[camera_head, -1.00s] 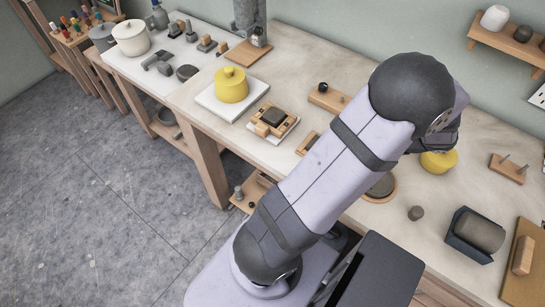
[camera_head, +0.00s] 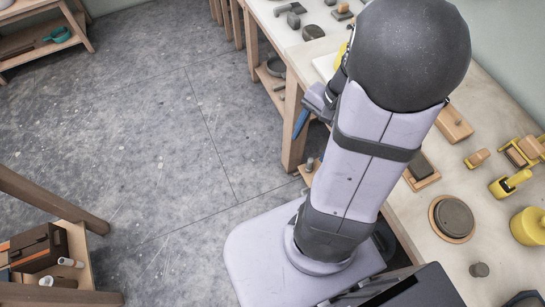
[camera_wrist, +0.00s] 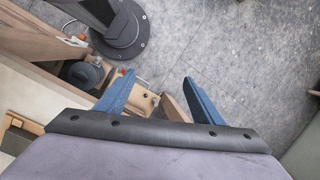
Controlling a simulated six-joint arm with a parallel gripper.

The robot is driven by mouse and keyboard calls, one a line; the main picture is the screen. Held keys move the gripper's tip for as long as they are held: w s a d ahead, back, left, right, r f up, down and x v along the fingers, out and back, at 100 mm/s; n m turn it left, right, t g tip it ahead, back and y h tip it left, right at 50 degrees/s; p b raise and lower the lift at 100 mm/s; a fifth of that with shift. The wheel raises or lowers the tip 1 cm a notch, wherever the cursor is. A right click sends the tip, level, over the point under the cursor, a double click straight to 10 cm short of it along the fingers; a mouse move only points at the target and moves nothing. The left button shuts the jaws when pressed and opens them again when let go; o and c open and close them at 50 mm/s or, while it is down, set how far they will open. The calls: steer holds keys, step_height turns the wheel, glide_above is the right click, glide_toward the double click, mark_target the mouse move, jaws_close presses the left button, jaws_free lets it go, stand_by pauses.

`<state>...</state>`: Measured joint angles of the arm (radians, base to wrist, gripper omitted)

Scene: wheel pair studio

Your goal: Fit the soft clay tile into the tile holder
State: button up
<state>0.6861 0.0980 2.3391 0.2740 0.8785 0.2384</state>
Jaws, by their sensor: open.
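My gripper (camera_head: 303,120) is in the head view beyond the left side of my arm, with a blue finger showing near the table's front edge. In the wrist view my gripper (camera_wrist: 157,78) is open, with two blue fingers apart and nothing between them. A dark grey slab (camera_head: 422,166) lies in a wooden tray (camera_head: 427,184) on the table, right of my arm; I cannot tell whether it is the clay tile. The wooden fixture with a dark square on a white board, seen earlier, is hidden behind my arm. I cannot tell which piece is the tile holder.
A round dark disc (camera_head: 454,217), a yellow pot (camera_head: 529,227) and yellow clamp-like tools (camera_head: 510,183) stand right of my arm on the table (camera_head: 413,217). A wooden shelf (camera_head: 83,270) stands lower left. Open grey floor (camera_head: 150,130) lies left.

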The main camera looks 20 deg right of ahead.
steer(key=a+n+h, duration=0.3)
steer(key=a+n, duration=0.8)
steer(key=n, duration=0.1)
steer(key=shift+s+a+n, duration=0.3)
steer(key=shift+a+n, duration=0.05)
steer(key=shift+n, duration=0.05)
